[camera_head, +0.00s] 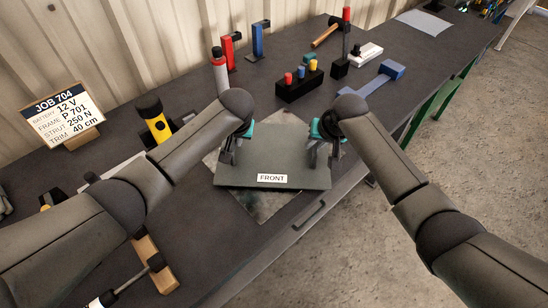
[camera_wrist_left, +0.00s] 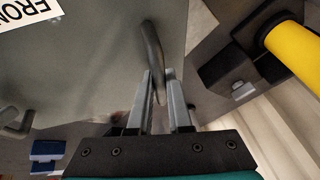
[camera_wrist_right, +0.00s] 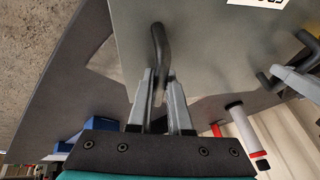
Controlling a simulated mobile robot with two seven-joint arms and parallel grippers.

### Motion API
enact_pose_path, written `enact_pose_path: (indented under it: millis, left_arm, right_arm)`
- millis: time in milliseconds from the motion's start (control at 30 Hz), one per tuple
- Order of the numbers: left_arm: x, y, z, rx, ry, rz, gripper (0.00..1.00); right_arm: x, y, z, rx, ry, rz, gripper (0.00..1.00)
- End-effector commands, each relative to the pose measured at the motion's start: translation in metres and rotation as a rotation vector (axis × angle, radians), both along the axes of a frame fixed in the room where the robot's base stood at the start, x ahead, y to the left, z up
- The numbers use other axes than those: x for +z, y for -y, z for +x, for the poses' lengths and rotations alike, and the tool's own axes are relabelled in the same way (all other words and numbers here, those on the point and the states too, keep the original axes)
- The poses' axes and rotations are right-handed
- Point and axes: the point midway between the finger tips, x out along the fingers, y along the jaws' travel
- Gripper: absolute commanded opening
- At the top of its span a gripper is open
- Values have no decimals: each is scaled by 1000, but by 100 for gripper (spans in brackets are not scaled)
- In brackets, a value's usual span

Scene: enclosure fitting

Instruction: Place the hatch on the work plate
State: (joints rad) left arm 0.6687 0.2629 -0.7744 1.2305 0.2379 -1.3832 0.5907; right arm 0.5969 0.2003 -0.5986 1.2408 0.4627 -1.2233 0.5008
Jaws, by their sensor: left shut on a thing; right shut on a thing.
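The hatch (camera_head: 275,152) is a flat dark grey panel with a white FRONT label (camera_head: 272,178) at its near edge. My left gripper (camera_head: 232,150) is shut on the hatch's left handle, a dark bar in the left wrist view (camera_wrist_left: 152,55). My right gripper (camera_head: 325,145) is shut on the right handle, also in the right wrist view (camera_wrist_right: 159,42). The hatch lies over the plate, roughly level; I cannot tell whether it touches.
A yellow-black torch (camera_head: 155,122) and the job sign (camera_head: 57,112) stand left. A black block with coloured pegs (camera_head: 300,84) and a blue tool (camera_head: 376,80) lie behind. A wooden block (camera_head: 153,264) is at the near left. The bench's front edge runs close to the right arm.

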Motion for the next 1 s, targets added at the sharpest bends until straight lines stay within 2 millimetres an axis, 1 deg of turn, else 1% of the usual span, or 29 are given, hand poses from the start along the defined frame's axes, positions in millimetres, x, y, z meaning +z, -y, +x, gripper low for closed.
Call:
enact_pose_path:
  millis: [200,233,467,767,867,1000]
  left_arm:
    - [-9,0,1,0,3,0,0]
    - [-9,0,0,0,0,1,20]
    - [-8,0,0,0,0,0,46]
    - [-7,0,0,0,1,0,47]
    - [-2,2,-2,-1,2,-2,47]
    - [11,4,-7,-1,2,-2,47]
  right_arm:
    - [-9,0,1,0,4,1,0]
    - [-9,0,0,0,0,-1,20]
    - [-8,0,0,0,0,0,46]
    - [-8,0,0,0,0,0,47]
    - [-8,0,0,0,0,0,47]
    - [-8,0,0,0,0,0,47]
